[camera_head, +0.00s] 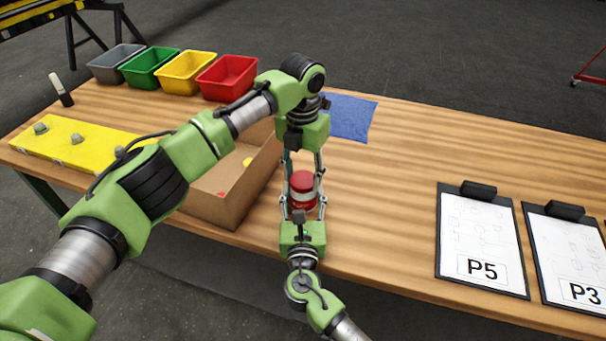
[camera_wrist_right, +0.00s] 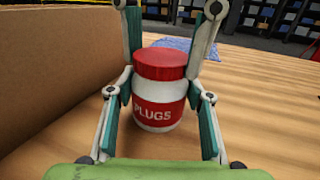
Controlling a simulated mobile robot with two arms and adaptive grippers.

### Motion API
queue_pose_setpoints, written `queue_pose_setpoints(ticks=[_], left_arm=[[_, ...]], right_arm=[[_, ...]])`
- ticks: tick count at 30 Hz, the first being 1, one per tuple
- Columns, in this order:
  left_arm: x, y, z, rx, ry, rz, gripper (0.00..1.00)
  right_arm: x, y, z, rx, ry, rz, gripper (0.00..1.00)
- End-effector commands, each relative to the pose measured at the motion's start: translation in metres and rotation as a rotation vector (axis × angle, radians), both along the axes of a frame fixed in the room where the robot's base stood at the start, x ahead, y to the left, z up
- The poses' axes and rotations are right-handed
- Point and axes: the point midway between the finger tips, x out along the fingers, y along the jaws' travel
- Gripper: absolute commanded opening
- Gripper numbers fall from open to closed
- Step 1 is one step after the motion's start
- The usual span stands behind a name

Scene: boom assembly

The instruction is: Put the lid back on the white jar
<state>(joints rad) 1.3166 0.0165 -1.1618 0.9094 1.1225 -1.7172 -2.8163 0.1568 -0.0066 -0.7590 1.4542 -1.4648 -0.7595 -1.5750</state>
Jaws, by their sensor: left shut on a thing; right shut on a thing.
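The white jar (camera_wrist_right: 158,92) stands upright on the wooden table and has a red label reading PLUGS; it also shows in the head view (camera_head: 303,188). The red lid (camera_wrist_right: 160,64) sits level on top of the jar, with no gap visible; I cannot tell whether it is tight. My left gripper (camera_head: 304,176) points down from above, shut on the lid, with a finger on each side. My right gripper (camera_head: 303,206) comes in low from the front, shut on the jar's body. Its fingers also flank the jar in the right wrist view (camera_wrist_right: 158,115).
A cardboard box (camera_head: 216,209) stands close left of the jar. Grey, green, yellow and red bins (camera_head: 226,79) line the back left. A blue cloth (camera_head: 350,117) lies behind, and clipboards (camera_head: 481,242) lie at right. The table between jar and clipboards is clear.

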Motion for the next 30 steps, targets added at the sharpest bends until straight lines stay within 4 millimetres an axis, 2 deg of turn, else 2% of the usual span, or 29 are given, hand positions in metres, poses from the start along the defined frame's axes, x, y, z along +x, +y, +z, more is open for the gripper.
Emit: queue_pose_setpoints(ticks=[10,11,12,23,30], left_arm=[[0.0,0.0,0.0,0.0,-0.001,-0.025,0.37],[0.0,0.0,0.0,0.0,-0.001,-0.025,0.51],[0.0,0.0,0.001,0.0,-0.001,-0.024,0.6],[0.0,0.0,0.002,0.0,-0.001,-0.023,0.6],[0.001,0.0,0.026,0.0,-0.002,-0.023,0.6]], right_arm=[[0.0,0.0,-0.001,0.0,0.001,-0.001,0.0],[0.0,0.0,-0.001,0.0,0.002,-0.001,0.0],[0.0,0.0,-0.001,0.0,0.002,-0.001,0.0],[0.0,0.0,-0.001,0.0,0.001,0.0,0.0],[0.0,0.0,-0.001,0.0,0.001,0.0,0.0]])
